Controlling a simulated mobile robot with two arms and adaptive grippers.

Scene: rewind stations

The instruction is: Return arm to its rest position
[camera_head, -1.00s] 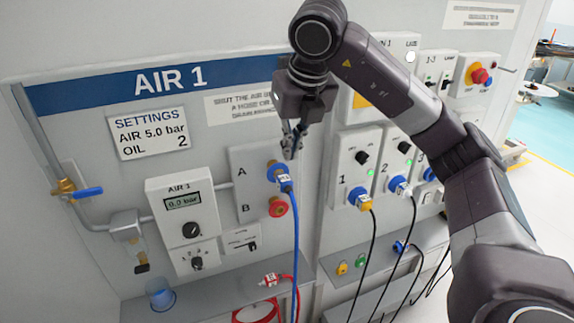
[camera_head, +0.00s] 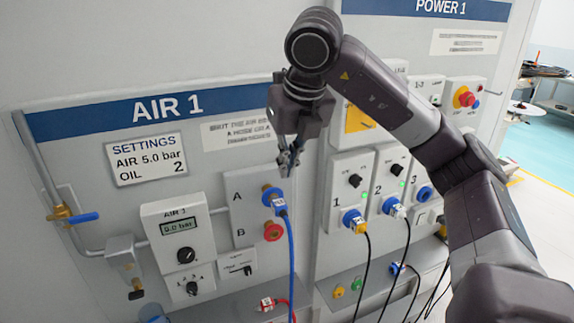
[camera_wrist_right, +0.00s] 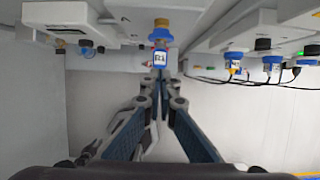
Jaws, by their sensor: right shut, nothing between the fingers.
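My right gripper (camera_head: 290,165) is in front of the AIR 1 panel, just above the blue hose connector (camera_head: 276,199) at port A. Its fingers are shut and empty, pointing down. In the right wrist view my right gripper (camera_wrist_right: 160,82) shows its fingertips together, with the blue connector (camera_wrist_right: 160,55) beyond them. The right arm (camera_head: 400,95) reaches in from the right, bent at the elbow. My left gripper is in neither view.
Port B has a red fitting (camera_head: 273,231). A gauge box (camera_head: 180,228) and a blue-handled valve (camera_head: 82,218) are at left. Power sockets with plugged black cables (camera_head: 354,217) stand close right of the gripper. A shelf (camera_head: 230,304) runs below. Open floor (camera_head: 545,195) lies at far right.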

